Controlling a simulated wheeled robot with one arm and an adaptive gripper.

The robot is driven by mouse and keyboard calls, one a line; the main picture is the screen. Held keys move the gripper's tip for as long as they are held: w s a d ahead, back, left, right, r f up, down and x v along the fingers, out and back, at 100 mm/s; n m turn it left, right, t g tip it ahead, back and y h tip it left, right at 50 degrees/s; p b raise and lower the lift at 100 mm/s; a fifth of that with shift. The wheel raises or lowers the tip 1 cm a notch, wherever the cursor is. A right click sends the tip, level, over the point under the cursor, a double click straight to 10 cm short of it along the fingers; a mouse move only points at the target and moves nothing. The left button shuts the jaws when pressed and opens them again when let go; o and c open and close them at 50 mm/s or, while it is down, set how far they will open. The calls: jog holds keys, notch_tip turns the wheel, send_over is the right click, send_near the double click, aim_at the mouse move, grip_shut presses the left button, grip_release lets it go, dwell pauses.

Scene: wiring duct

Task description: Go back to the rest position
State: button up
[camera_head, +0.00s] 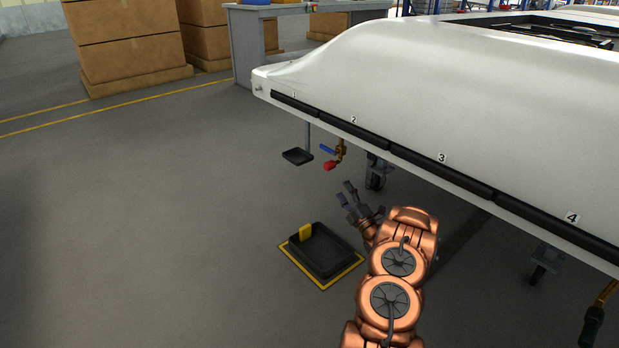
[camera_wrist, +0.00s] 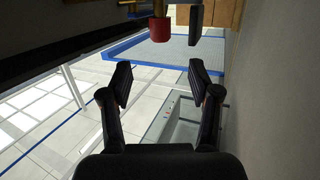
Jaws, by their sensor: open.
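My gripper (camera_head: 350,193) is at the end of my copper-coloured arm, below and in front of the white body's edge. Its fingers are apart with nothing between them. In the wrist view the two dark finger pads of my gripper (camera_wrist: 160,86) stand wide apart. The red-tipped part of a valve (camera_head: 330,165) hangs under the white body, just beyond my gripper and apart from it. A red cylinder (camera_wrist: 160,31) shows ahead of the fingers in the wrist view.
A black tray (camera_head: 325,252) with a yellow block (camera_head: 305,231) lies on a yellow-edged floor mat. A small black shelf (camera_head: 297,156) hangs left of the valve. The white body (camera_head: 470,110) with black numbered ducts overhangs the right. The floor at left (camera_head: 120,220) is clear.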

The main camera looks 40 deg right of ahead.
jog(key=w+a+r+m+g+p, duration=0.25)
jog(key=w+r+p, duration=0.35)
jog(key=r, duration=0.3)
jog(key=w+a+r+m+g+p, duration=0.2)
jog(key=w+a+r+g+p, duration=0.25)
jog(key=r, duration=0.45)
jog(key=s+a+r+m+g+p, duration=0.1)
jog(key=a+r+m+g+p, duration=0.3)
jog(key=a+r+p, duration=0.9)
jog(key=s+a+r+m+g+y+p, duration=0.2)
jog(key=s+a+r+m+g+p, duration=0.5)
jog(key=s+a+r, duration=1)
jog(key=s+a+r+g+p, duration=0.2)
jog(key=s+a+r+p, duration=0.2)
jog(key=s, duration=0.6)
jog(key=s+a+r+g+y+p, duration=0.1)
jog(key=s+a+r+g+p, duration=0.1)
jog(key=s+a, duration=0.4)
jog(key=s+a+r+g+y+p, duration=0.1)
jog(key=s+a+r+p, duration=0.4)
jog(key=s, duration=0.9)
jog(key=shift+s+a+r+g+p, duration=0.3)
jog(key=shift+a+g+p, duration=0.1)
jog(key=shift+p, duration=0.6)
jog(key=shift+s, duration=0.15)
jog(key=shift+c, duration=0.2)
